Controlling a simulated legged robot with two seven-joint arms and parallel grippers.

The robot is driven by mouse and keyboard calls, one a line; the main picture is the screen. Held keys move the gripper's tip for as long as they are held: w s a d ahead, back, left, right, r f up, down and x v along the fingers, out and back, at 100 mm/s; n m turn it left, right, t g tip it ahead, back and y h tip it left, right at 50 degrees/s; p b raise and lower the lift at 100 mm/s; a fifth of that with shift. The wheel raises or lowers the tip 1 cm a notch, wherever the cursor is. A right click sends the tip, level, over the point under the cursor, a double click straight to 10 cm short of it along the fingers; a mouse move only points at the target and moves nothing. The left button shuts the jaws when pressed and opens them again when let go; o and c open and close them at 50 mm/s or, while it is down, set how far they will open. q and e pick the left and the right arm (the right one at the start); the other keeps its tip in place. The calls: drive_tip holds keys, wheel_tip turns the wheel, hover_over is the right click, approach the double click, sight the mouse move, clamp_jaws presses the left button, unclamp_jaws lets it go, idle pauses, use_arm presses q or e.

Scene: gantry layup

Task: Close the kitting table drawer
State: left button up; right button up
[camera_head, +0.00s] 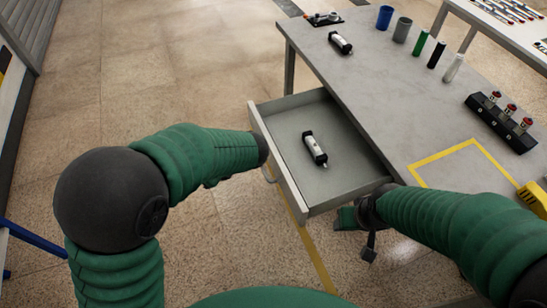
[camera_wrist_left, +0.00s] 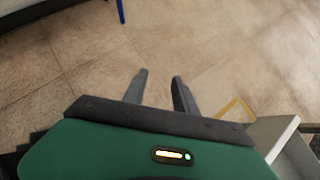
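The kitting table (camera_head: 395,95) has its drawer (camera_head: 345,178) pulled out toward the left in the head view. A white and black cylinder (camera_head: 314,149) lies inside the drawer. A handle (camera_head: 269,175) shows on the drawer front (camera_head: 285,172). My left wrist is at the front's far end; its fingers are hidden in the head view. In the left wrist view my left gripper (camera_wrist_left: 160,78) is open and empty, with a drawer corner (camera_wrist_left: 285,140) at the lower right. My right gripper (camera_head: 358,232) is partly hidden by its wrist, beside the drawer's near side; its opening is unclear.
On the tabletop are another white and black cylinder (camera_head: 340,42), a blue cup (camera_head: 384,17), a grey cup (camera_head: 402,30), several upright tubes and a black box with red buttons (camera_head: 502,121). Yellow tape marks a tabletop area. Open floor (camera_head: 160,65) lies left of the drawer.

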use_arm(q)
drive_tip(key=shift+w+f, duration=0.15)
drive_tip(key=shift+f, duration=0.15)
drive_tip(key=shift+c, duration=1.2)
drive_tip(key=w+f+h+b, duration=0.1)
drive_tip(key=w+f+b, duration=0.1)
drive_tip(key=f, duration=0.2)
drive_tip(key=w+f+m+t+h+b, duration=0.1)
drive_tip(key=w+f+h+b, duration=0.1)
drive_tip(key=f, duration=0.2)
drive_tip(key=w+d+f+m+t+h+b, duration=0.1)
drive_tip(key=w+f+h+b, duration=0.1)
drive_tip(key=w+f, duration=0.1)
drive_tip(key=shift+f, duration=0.5)
clamp_jaws()
drive_tip(key=w+d+f+m+t+h+b, duration=0.2)
drive_tip(key=w+d+f+m+h+b, duration=0.15)
drive_tip(key=f+h+b, duration=0.4)
drive_tip(key=s+a+r+m+h+b, duration=0.1)
drive_tip(key=s+r+m+h+b, duration=0.15)
drive_tip(key=s+h, duration=0.4)
drive_tip(key=s+a+r+m+h+b, duration=0.1)
drive_tip(key=s+a+r+h+b, duration=0.1)
drive_tip(key=s+r+h+b, duration=0.35)
drive_tip(key=w+d+r+h+b, duration=0.1)
drive_tip(key=w+d, duration=0.4)
drive_tip(key=d, duration=0.8)
drive_tip(key=shift+r+t+h+b, duration=0.25)
drive_tip(key=shift+h+b, duration=0.4)
drive_tip(key=shift+b, duration=0.4)
